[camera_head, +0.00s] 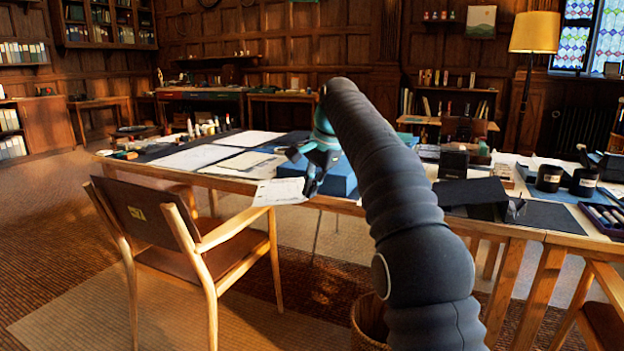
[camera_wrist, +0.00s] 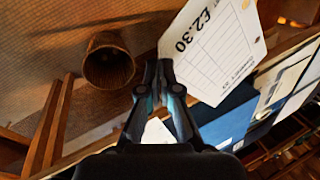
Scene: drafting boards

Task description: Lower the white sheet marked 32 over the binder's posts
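A white sheet (camera_head: 280,191) juts out past the table's near edge in the head view. In the wrist view the sheet (camera_wrist: 215,50) is large and tilted, with bold print like "£2.30", ruled lines, and a hole near its top. Its smaller print is too small to read surely. My gripper (camera_wrist: 158,70) is shut at the sheet's near corner, with its fingertips together; in the head view it (camera_head: 312,186) is at the sheet's right end. A blue block-like thing (camera_head: 341,178), possibly the binder, lies behind my gripper, also in the wrist view (camera_wrist: 230,119). No posts can be made out.
A long wooden table (camera_head: 232,182) holds papers (camera_head: 195,157), bottles and dark boxes (camera_head: 473,192). A wooden chair (camera_head: 165,232) stands before it at the left. A wicker basket (camera_wrist: 108,62) stands on the floor.

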